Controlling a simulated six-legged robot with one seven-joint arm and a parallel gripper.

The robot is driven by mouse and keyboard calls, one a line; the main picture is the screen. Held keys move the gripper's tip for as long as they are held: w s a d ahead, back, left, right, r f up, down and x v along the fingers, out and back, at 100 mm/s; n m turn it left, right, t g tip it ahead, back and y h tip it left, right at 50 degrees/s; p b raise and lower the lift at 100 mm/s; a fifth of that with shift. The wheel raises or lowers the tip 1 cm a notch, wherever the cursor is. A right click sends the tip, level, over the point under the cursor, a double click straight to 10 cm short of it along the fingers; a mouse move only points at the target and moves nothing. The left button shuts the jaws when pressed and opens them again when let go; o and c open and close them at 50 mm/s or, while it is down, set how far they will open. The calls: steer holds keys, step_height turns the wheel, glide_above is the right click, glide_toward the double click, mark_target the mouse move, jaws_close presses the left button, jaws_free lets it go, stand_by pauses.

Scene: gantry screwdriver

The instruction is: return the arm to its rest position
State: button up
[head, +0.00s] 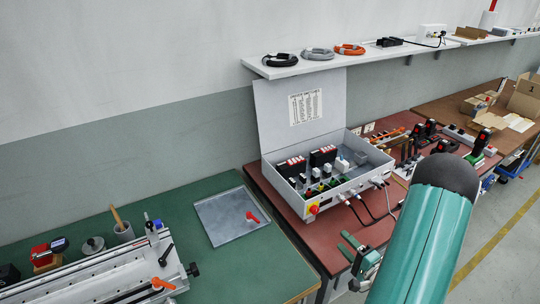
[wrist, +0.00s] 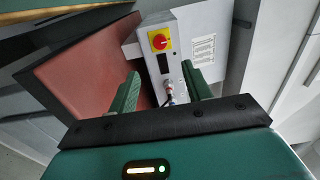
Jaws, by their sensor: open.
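My gripper (wrist: 163,82) is open, with its two green fingers apart and nothing held between them. In the head view my gripper (head: 346,246) shows small and green at the front edge of the red-brown bench, partly hidden by my large teal arm link (head: 422,245). The fingers point towards the front of the grey control box (head: 330,205). In the wrist view the box's red and yellow switch (wrist: 159,39) is beyond the fingers, and a plug on its front shows between them. I cannot tell how far the fingers are from the box.
The open box stands on the red-brown bench (head: 283,213), with cables from its front. A green bench (head: 215,265) at left carries a metal tray (head: 230,217) and a rail machine (head: 110,278). Tools crowd the bench to the right. A wall shelf (head: 345,60) holds coiled cables. Floor (head: 500,240) is open at right.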

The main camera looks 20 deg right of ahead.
steer(key=w+a+r+n+g+y, duration=0.1)
steer(key=a+r+n+g+y, duration=0.4)
steer(key=a, duration=0.5)
steer(key=w+a+r+n+g+y, duration=0.1)
steer(key=a+r+n+g+y, duration=0.35)
steer(key=a+r, duration=0.35)
steer(key=s+a+r+n+g+h, duration=0.5)
steer(key=s+a+r+g+h, duration=0.15)
steer(key=s+a, duration=0.35)
step_height(320, 180, up, 7)
steer(key=s+n+t+h, duration=0.1)
steer(key=t+h, duration=0.2)
steer(key=h, duration=0.2)
steer(key=shift+d+r+n+t+h, duration=0.2)
steer(key=shift+d+n+t+h, duration=0.15)
steer(key=shift+d+t, duration=0.1)
